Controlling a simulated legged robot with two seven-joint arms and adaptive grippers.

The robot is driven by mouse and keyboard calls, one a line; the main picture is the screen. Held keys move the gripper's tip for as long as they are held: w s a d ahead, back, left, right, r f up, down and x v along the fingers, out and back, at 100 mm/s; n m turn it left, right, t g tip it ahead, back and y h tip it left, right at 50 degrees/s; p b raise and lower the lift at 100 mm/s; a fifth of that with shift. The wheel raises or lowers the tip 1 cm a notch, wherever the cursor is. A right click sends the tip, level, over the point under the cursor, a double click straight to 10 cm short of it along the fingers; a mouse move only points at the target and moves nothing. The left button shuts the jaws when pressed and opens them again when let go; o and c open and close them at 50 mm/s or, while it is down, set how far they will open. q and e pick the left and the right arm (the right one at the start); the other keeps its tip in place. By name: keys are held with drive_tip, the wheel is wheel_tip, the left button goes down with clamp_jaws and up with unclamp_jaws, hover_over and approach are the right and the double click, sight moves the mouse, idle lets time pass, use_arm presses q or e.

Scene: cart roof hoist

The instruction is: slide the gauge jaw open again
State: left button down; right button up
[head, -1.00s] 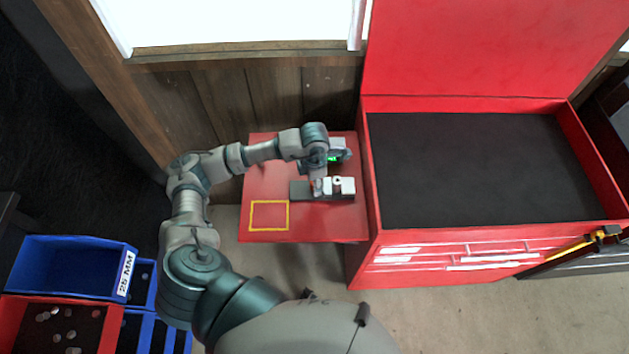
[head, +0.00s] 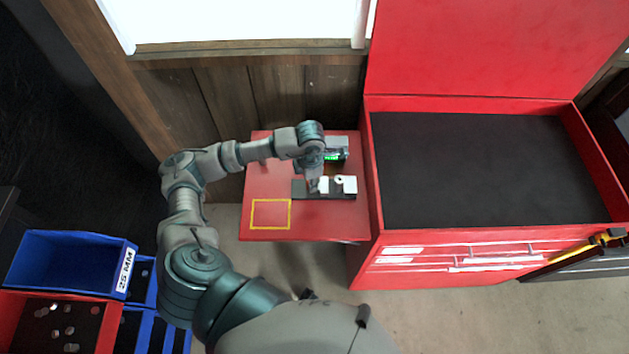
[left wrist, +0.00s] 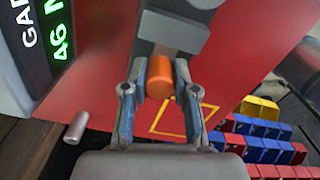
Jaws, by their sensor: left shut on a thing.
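The gauge has a dark grey base (head: 345,196) on the red side table, with two pale jaw blocks, the left one (head: 323,184) and the right one (head: 349,185). A small round pale piece (head: 339,179) shows between them. My left gripper (head: 314,184) reaches down at the left block. In the left wrist view its fingers (left wrist: 160,88) are shut on an orange knob (left wrist: 160,77), with the grey gauge part (left wrist: 172,33) just beyond. My right gripper is not in view.
A yellow square outline (head: 271,214) marks the table's front left, which is clear. A grey cylinder (left wrist: 76,127) lies near the table edge. The large red tool chest (head: 490,170) stands to the right. Blue bins (head: 70,266) and a red bin (head: 60,330) stand lower left.

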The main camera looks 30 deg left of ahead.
use_arm(q)
drive_tip(key=c, duration=0.9)
unclamp_jaws()
drive_tip(key=shift+w+a, duration=0.1)
drive_tip(key=shift+r, duration=0.15)
wheel_tip(320, 180, up, 12)
drive_tip(key=shift+f, duration=0.2)
